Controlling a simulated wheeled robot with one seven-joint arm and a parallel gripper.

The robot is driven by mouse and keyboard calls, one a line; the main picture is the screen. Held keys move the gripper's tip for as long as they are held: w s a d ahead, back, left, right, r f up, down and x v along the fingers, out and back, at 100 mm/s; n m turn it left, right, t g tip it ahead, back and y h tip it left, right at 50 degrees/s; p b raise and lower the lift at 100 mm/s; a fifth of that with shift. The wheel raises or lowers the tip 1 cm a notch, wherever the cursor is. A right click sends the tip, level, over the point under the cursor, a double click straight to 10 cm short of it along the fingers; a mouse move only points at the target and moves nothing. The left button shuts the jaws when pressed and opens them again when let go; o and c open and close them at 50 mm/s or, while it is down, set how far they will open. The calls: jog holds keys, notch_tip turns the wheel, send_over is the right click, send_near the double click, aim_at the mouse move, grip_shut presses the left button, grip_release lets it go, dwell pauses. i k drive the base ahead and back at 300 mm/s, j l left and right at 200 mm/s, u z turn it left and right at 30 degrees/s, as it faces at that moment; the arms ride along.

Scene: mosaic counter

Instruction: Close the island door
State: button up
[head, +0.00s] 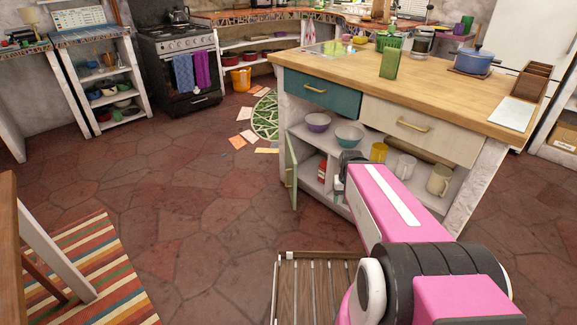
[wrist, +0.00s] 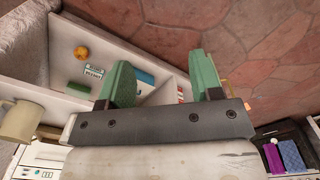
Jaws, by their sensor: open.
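The island (head: 450,92) has a wooden top, a teal drawer and a white drawer above open shelves. Its narrow green island door (head: 291,172) stands open at the left end of the lower shelves, swung outward, with a small handle on it. My gripper (head: 346,168) is at the front of the shelf opening, to the right of the door and apart from it; my arm hides part of it. In the wrist view my gripper (wrist: 163,78) has its two green fingers spread with nothing held, over the shelf interior.
Bowls (head: 348,135) and mugs (head: 405,166) stand on the island's shelves. A red-and-white item (head: 322,170) is behind the door. A slatted wooden piece (head: 315,285) is low in front. The stone floor left of the door is clear, with loose papers (head: 247,136) farther back.

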aim_at(287, 170)
jog(key=i+j, duration=0.25)
jog(key=j, duration=0.15)
jog(key=i+j, duration=0.45)
jog(key=j, duration=0.3)
